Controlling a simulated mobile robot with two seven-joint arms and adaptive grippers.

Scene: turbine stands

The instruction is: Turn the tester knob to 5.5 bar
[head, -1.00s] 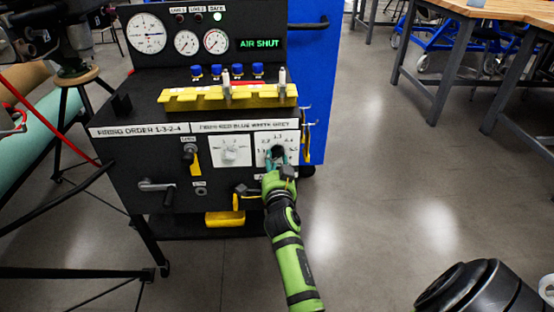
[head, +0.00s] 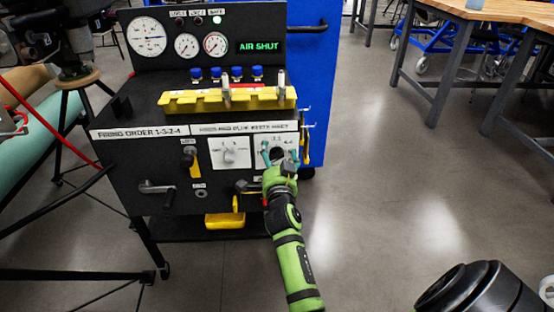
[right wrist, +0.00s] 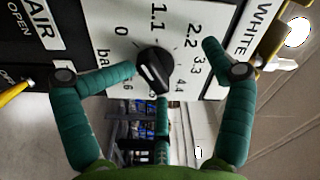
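The tester knob (right wrist: 155,68) is black and round with a raised grip bar, in the right wrist view. It sits on a white dial plate (right wrist: 110,35) printed 0, 1.1, 2.2, 3.3 and 4.4; the bar lies aslant, and I cannot tell for sure which mark it points to. My right gripper (right wrist: 175,60) is open, its teal fingers spread around the knob, with gaps visible. My left gripper is not in view.
Another knob (head: 230,155) on a white plate is just left of my right gripper. A crank handle (head: 157,187) is on the left of the panel. Gauges (head: 215,43) and an "AIR SHUT" display (head: 259,46) are on top.

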